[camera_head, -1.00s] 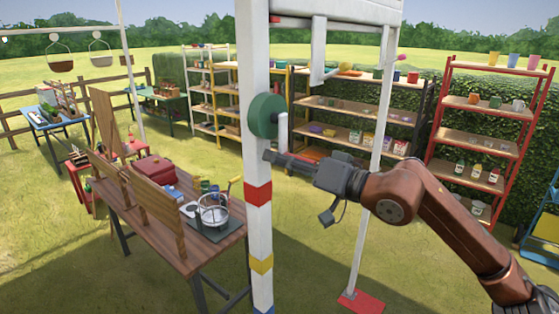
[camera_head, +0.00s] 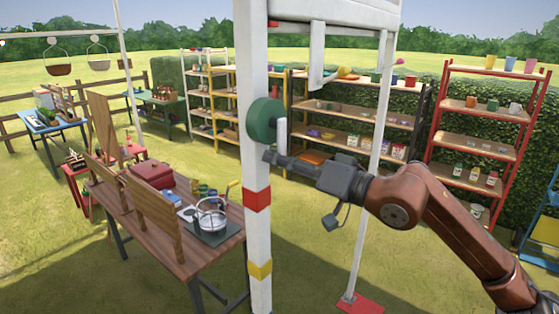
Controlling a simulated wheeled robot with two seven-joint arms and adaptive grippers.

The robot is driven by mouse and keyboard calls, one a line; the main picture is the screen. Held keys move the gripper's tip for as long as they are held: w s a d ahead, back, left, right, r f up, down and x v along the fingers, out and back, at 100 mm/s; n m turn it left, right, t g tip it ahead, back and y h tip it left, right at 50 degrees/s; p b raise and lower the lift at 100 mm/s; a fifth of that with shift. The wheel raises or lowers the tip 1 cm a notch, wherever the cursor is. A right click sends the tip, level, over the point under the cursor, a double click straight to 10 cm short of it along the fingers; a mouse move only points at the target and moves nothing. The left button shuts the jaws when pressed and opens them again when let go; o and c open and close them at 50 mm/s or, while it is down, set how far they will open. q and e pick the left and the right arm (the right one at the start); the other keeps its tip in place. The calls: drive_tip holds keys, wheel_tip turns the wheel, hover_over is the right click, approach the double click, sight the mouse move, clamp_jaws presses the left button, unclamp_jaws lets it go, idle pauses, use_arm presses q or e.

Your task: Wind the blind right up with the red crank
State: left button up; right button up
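A green disc (camera_head: 265,121) is mounted on the white post, with a pale upright handle (camera_head: 281,134) on its right side. No red crank shows clearly; a small red piece (camera_head: 274,23) is higher on the post. My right gripper (camera_head: 268,156) comes in from the right, its fingers pointing left at the handle's lower end. It looks very close to the handle, but I cannot tell if it touches or grips it. The finger gap is not visible. A white housing (camera_head: 345,10) spans the top; I cannot make out the blind. My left gripper is out of view.
The white post (camera_head: 257,235) has red and yellow bands. A wooden table (camera_head: 165,240) with a red box (camera_head: 152,173) and a wire basket (camera_head: 211,214) stands left of it. A thinner post (camera_head: 372,190) stands behind my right arm. Shelves line the hedge.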

drive_tip(key=v, duration=1.1)
drive_tip(key=shift+s+d, duration=0.2)
